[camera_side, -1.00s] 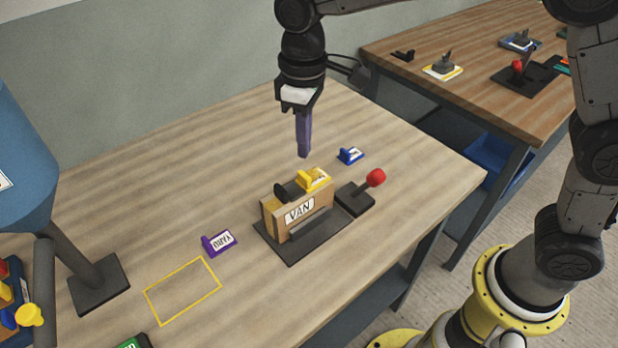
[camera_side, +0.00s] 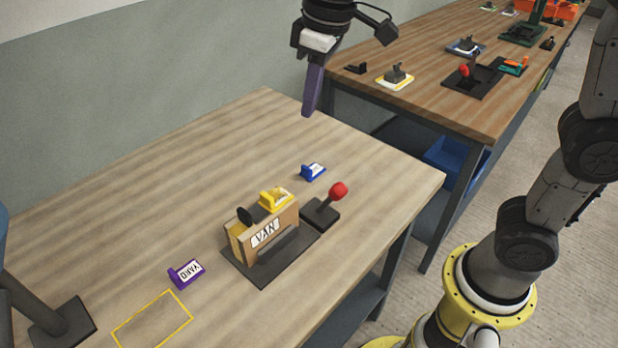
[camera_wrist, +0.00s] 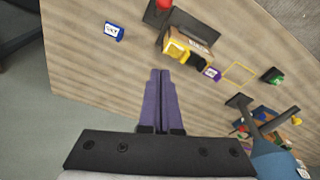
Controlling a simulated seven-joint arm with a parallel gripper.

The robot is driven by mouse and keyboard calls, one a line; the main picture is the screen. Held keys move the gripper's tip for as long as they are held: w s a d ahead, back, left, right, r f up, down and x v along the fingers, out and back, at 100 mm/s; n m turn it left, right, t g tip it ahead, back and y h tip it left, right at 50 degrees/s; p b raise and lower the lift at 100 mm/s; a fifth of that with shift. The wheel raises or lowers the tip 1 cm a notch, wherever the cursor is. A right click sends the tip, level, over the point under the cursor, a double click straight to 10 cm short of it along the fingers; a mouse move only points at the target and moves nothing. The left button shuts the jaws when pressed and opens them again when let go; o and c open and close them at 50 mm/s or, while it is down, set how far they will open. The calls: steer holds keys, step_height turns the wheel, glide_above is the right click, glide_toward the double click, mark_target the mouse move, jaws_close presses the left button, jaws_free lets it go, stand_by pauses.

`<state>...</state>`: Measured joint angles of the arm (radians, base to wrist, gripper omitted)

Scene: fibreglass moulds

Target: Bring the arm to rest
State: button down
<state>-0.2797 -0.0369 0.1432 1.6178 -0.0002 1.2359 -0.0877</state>
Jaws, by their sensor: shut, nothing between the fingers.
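My gripper (camera_side: 311,108) is raised above the back of the light wooden table (camera_side: 150,190). Its purple fingers are shut together with nothing between them. They also show in the wrist view (camera_wrist: 160,75), pressed side by side. The gripper is apart from every object on the table. Below it and nearer the camera stands a wooden block labelled VAN (camera_side: 265,238) on a dark base, with a yellow piece (camera_side: 276,198) on its top.
A red-knobbed lever (camera_side: 338,191) stands beside the block. A second bench (camera_side: 440,105) with several fixtures stands behind. The table's back left is clear.

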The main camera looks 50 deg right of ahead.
steer(key=s+d+r+m+t, duration=0.1)
steer(key=s+d+r, duration=0.1)
steer(key=s+d, duration=0.35)
steer(key=s+d+f+m+t, duration=0.1)
steer(key=s+d+f, duration=0.1)
steer(key=s+f, duration=0.2)
steer(key=s+d+f+m+t, duration=0.1)
steer(key=s+f, duration=0.3)
steer(key=s, duration=0.6)
steer(key=shift+d+m+t+h, duration=0.3)
steer(key=shift+d+m, duration=0.3)
steer(key=shift+d, duration=0.3)
